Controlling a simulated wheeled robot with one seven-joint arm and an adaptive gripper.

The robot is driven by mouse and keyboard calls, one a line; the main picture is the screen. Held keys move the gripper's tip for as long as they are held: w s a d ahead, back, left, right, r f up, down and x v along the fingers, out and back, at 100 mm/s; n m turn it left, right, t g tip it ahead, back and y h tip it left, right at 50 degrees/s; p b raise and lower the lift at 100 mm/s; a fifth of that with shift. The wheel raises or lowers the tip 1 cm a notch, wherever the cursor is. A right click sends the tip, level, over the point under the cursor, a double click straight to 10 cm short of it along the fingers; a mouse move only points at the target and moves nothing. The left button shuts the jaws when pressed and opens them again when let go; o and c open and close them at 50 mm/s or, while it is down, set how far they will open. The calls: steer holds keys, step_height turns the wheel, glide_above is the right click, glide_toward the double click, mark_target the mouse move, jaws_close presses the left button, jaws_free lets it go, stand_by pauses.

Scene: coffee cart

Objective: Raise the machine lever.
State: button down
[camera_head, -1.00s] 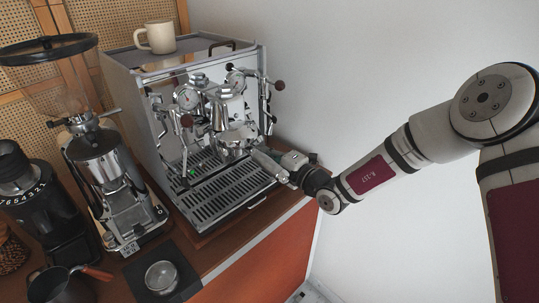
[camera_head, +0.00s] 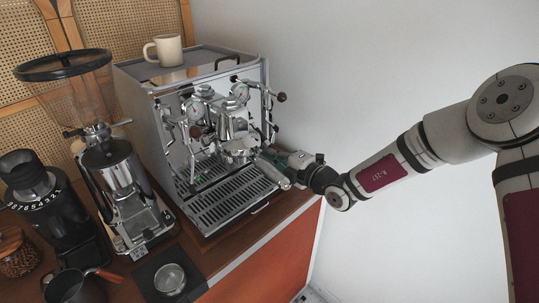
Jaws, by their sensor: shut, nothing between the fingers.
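The chrome espresso machine (camera_head: 175,125) stands on the counter against the wall, with its group head (camera_head: 228,122) at the front. A portafilter with a grey handle (camera_head: 274,175) sits under the group and points toward the lower right. My gripper (camera_head: 266,154) reaches in from the right, at the right side of the group, just behind and above the portafilter handle. Its fingers are small and partly hidden by the handle, but they look shut and empty. I cannot clearly make out the machine lever, or whether my fingers touch it.
Dark-knobbed valves (camera_head: 282,97) and gauges flank the group. The drip tray (camera_head: 215,195) lies below. A beige mug (camera_head: 165,50) stands on top of the machine. A grinder (camera_head: 115,175) stands at the left, and a metal basket (camera_head: 170,278) lies in front.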

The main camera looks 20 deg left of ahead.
mark_target(266, 141)
steer(key=shift+y, duration=0.5)
steer(key=r, duration=0.1)
steer(key=a+r, duration=0.1)
steer(key=r, duration=0.3)
steer(key=shift+w+a, duration=0.15)
steer(key=shift+a, duration=0.15)
steer(key=shift+a+r, duration=0.25)
steer(key=shift+a, duration=0.05)
steer(key=shift+d+f, duration=0.15)
steer(key=shift+f, duration=0.15)
steer(key=s+f+p+v, duration=0.1)
steer(key=p+v, duration=0.4)
steer(key=v, duration=0.5)
steer(key=shift+a, duration=0.35)
steer(key=shift+s, duration=0.1)
